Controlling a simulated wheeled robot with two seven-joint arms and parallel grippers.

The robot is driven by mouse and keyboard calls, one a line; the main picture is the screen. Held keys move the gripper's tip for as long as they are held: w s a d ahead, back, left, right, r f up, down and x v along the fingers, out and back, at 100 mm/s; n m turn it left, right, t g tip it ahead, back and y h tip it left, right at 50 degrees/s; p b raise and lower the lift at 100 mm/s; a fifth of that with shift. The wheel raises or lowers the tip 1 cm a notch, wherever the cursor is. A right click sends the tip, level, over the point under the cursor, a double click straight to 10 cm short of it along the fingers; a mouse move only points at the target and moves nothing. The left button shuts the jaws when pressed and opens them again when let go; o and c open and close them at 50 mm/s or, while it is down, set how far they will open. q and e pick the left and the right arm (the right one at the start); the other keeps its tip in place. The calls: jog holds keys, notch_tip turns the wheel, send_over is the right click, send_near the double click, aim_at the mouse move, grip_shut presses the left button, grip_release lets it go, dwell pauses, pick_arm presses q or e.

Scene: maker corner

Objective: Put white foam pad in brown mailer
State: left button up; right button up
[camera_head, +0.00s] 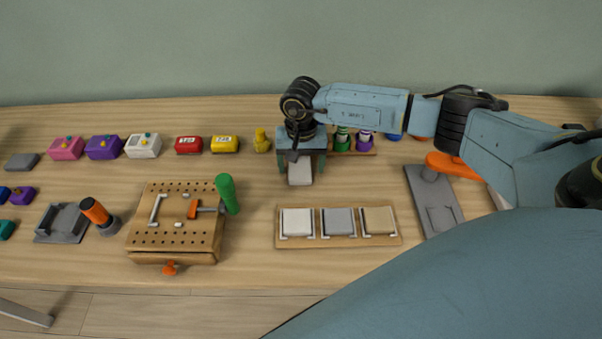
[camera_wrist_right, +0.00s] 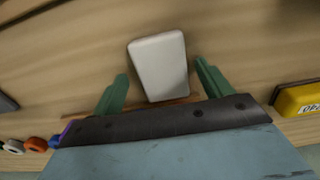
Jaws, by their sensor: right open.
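A small white foam pad (camera_head: 300,173) lies on the table just in front of my right gripper (camera_head: 300,158). In the right wrist view the same pad (camera_wrist_right: 158,66) sits between and beyond the two green fingers of the open right gripper (camera_wrist_right: 163,80), with a gap on both sides. A wooden tray (camera_head: 290,242) closer to me holds three flat pieces in a row: a white one (camera_head: 297,222), a grey one (camera_head: 338,222) and a tan-brown one (camera_head: 378,220), which may be the brown mailer. My left gripper is not in view.
A yellow case (camera_head: 224,144) and a red case (camera_head: 188,145) stand left of my gripper. A pegboard box (camera_head: 150,238) with a green-handled tool is at left. A grey plate (camera_head: 436,205) lies right of the tray. Bare table separates pad and tray.

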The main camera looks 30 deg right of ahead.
jog(key=shift+f, duration=0.2)
jog(key=c, duration=1.1)
